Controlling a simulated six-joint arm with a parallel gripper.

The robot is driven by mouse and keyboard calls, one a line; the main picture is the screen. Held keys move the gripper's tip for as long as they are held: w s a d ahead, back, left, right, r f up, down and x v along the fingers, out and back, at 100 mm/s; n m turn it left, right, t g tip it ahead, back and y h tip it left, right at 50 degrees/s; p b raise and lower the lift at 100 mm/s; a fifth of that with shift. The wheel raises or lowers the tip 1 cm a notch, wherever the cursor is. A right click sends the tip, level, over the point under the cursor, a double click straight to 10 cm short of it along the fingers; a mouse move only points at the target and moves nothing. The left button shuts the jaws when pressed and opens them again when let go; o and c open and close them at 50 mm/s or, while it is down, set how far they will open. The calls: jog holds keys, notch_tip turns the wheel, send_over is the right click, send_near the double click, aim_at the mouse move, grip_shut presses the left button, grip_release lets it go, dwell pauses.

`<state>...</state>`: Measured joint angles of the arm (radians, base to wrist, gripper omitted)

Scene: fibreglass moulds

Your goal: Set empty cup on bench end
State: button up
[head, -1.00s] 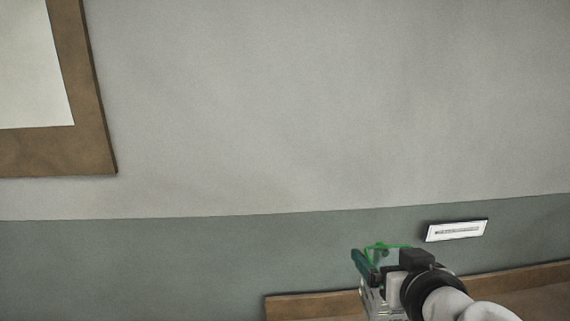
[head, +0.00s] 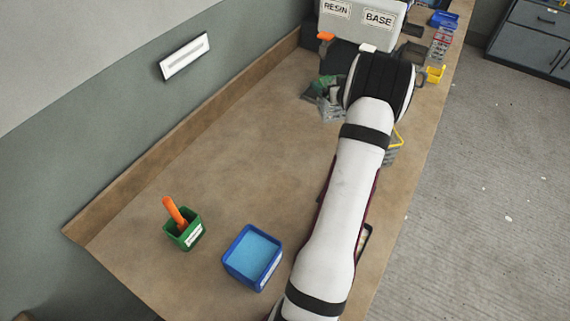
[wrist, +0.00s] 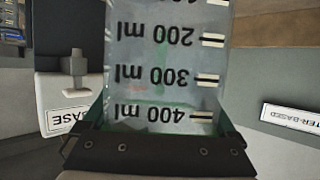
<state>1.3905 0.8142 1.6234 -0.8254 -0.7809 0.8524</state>
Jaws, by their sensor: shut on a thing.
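A clear measuring cup (wrist: 165,60) with ml marks fills the middle of the wrist view, its lettering upside down there. My gripper (wrist: 160,132) is shut on it, with dark green jaw pieces at either side of the cup. The cup wall is see-through and no clear fill shows. In the head view my gripper (head: 322,86) is over the far part of the bench (head: 240,140), partly hidden by my wrist. I cannot make out the cup clearly there, or its height above the bench.
On the near bench are a green pot (head: 186,238) with an orange-handled tool and a blue tray (head: 252,258). A yellow-handled basket (head: 394,150) is right of my arm. The left middle bench is clear.

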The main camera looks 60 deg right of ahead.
jog(key=f, duration=1)
jog(key=shift+s+d+f, duration=0.2)
jog(key=shift+s+f, duration=0.1)
jog(key=shift+s, duration=0.1)
jog(key=shift+f, duration=0.1)
jog(key=o, duration=1.4)
jog(key=shift+c, duration=0.2)
